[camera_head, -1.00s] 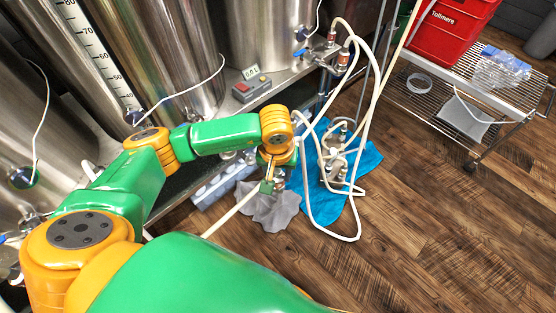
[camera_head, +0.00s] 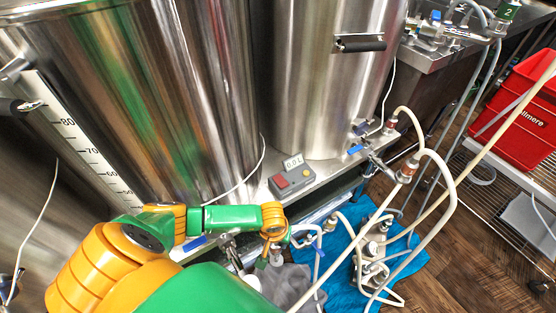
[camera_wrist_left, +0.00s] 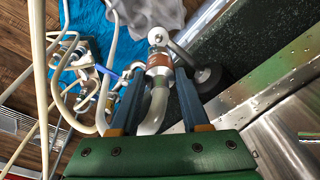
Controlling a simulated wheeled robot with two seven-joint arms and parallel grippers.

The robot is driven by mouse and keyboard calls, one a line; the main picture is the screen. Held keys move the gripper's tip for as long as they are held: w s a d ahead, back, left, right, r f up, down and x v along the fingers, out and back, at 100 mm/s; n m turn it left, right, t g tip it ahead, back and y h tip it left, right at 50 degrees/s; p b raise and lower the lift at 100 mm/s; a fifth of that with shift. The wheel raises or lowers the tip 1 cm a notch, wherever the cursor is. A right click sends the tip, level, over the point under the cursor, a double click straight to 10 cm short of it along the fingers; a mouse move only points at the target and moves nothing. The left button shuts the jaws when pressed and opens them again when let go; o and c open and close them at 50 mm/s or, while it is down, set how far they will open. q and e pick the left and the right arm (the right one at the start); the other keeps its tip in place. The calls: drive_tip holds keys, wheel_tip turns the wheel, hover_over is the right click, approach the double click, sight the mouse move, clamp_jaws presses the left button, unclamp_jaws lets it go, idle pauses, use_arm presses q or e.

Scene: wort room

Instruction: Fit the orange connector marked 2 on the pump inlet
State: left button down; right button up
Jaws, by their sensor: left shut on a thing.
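My left gripper (camera_head: 272,246) hangs at the front of the tanks, above a grey cloth. In the left wrist view the left gripper (camera_wrist_left: 160,80) is shut on a metal hose connector with an orange-brown band (camera_wrist_left: 159,62), a pale hose curving from it. I cannot read a number on it. The connector's far end is close to a metal fitting with a black round knob (camera_wrist_left: 207,77); I cannot tell whether they touch. The pump (camera_head: 370,245), with several hoses around it, stands on a blue cloth to the right of the gripper. Its inlet is not clear. My right gripper is not in view.
The blue cloth (camera_head: 412,265) lies on the wooden floor, the grey cloth (camera_head: 292,288) beside it. A control box (camera_head: 291,178) sits at the tanks' ledge. Pale hoses loop across the right side. A red crate (camera_head: 525,112) is at right; a green-topped piece marked 2 (camera_head: 508,12) is upper right.

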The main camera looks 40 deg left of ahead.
use_arm(q)
drive_tip(key=shift+d+f+b, duration=0.1)
drive_tip(key=shift+f+b, duration=0.35)
drive_tip(key=shift+f, duration=0.1)
wheel_tip(320, 180, down, 6)
drive_tip(key=b, duration=0.5)
drive_tip(key=shift+f+b, duration=0.25)
drive_tip(key=shift+b, duration=0.05)
drive_tip(key=shift+f+b, duration=0.7)
drive_tip(key=shift+f, duration=0.2)
